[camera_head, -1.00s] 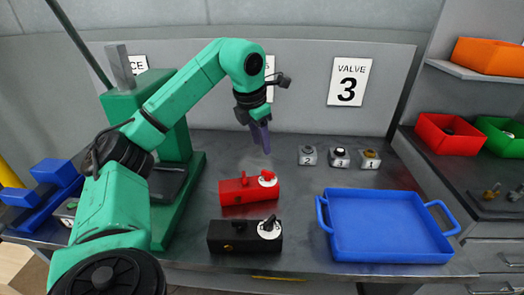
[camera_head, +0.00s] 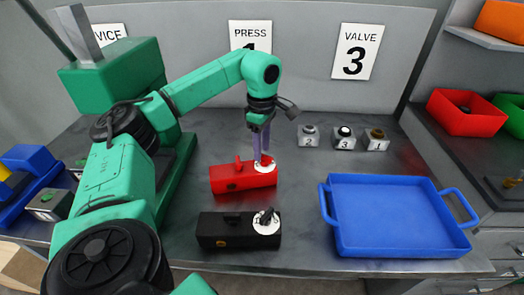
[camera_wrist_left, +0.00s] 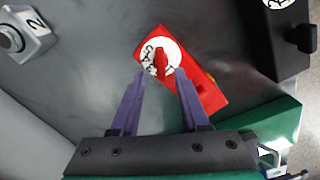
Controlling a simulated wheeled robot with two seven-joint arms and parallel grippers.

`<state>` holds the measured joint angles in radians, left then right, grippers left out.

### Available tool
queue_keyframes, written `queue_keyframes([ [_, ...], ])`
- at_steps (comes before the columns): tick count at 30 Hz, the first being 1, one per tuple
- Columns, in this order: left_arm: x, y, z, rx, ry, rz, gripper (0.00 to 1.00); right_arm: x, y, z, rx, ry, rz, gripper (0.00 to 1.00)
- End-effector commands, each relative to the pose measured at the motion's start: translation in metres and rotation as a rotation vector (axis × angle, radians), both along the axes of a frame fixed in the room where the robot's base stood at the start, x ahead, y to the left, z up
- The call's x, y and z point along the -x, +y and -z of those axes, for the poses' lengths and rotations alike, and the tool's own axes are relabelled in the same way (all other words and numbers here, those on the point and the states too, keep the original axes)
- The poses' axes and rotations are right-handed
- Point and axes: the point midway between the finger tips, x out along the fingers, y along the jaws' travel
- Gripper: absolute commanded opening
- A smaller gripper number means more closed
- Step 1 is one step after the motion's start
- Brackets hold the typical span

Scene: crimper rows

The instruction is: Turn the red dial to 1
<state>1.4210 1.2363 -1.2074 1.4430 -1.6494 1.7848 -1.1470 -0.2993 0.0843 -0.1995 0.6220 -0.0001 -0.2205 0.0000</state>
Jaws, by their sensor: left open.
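The red box (camera_head: 228,179) lies on the grey bench and carries a white dial face with a red knob at its right end. In the left wrist view the red dial knob (camera_wrist_left: 161,63) stands on the marked white face (camera_wrist_left: 149,54); I cannot tell which mark it points to. My left gripper (camera_head: 262,158) points down over this dial and hides part of it. In the wrist view its two purple fingers (camera_wrist_left: 160,76) are spread, empty, with the knob between and just beyond the tips. My right gripper is not in view.
A black box (camera_head: 222,230) with a similar dial (camera_head: 266,221) sits in front of the red box. A blue tray (camera_head: 395,215) is to the right. Numbered grey blocks (camera_head: 343,138) stand behind it. A green press (camera_head: 120,75) rises at left.

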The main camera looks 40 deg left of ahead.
Motion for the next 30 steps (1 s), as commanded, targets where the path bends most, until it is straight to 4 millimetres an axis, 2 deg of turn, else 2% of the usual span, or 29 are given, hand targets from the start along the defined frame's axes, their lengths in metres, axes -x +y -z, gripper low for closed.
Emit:
queue_keyframes([
  [3,0.0004,-0.0001,0.0106,0.0,0.001,0.0,0.45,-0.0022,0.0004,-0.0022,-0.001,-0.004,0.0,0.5],
  [10,0.0002,-0.0002,0.013,0.001,-0.001,0.0,0.45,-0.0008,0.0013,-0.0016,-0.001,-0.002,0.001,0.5],
  [11,0.0002,-0.0002,0.013,0.001,-0.001,0.0,0.41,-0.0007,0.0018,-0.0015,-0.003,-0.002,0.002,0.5],
  [12,0.0002,-0.0002,0.0129,0.001,-0.001,0.0,0.26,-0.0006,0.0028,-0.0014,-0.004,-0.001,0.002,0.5],
  [14,0.0002,-0.0002,0.0129,0.0,-0.001,0.0,0.03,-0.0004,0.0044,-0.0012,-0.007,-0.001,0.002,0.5],
  [15,0.0001,-0.0001,0.0128,0.0,-0.001,0.0,0.0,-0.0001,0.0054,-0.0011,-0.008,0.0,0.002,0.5],
  [23,0.0001,-0.0002,0.0122,0.001,-0.001,-0.009,0.0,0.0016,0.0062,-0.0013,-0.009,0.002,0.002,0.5],
  [30,0.0006,-0.0005,0.0116,0.001,-0.001,-0.088,0.0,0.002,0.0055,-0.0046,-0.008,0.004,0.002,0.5],
])
